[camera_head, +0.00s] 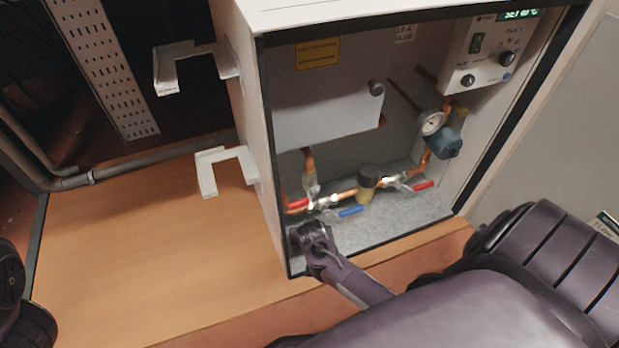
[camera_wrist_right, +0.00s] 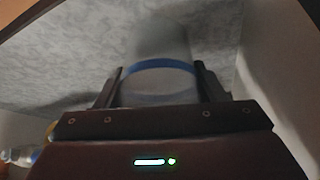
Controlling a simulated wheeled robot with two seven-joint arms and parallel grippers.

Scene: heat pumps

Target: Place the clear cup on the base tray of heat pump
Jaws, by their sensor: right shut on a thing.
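The heat pump (camera_head: 250,120) is an open cabinet with pipes, valves and a gauge inside. Its base tray (camera_head: 400,217) is a grey speckled floor, which also shows in the right wrist view (camera_wrist_right: 60,70). My right gripper (camera_head: 303,236) reaches into the front left corner of the cabinet, low over the tray. In the right wrist view its two fingers (camera_wrist_right: 160,88) are shut on the clear cup (camera_wrist_right: 160,45), a translucent cup with a blue band. I cannot tell whether the cup touches the tray. The cup is hidden by the gripper in the head view. The left gripper is not clearly visible.
Copper pipes with red and blue valve handles (camera_head: 350,211) run just behind the right gripper. A gauge (camera_head: 432,123) and control panel (camera_head: 492,50) are at the right. White brackets (camera_head: 225,157) stick out from the cabinet's left side. The wooden surface (camera_head: 130,240) at left is clear.

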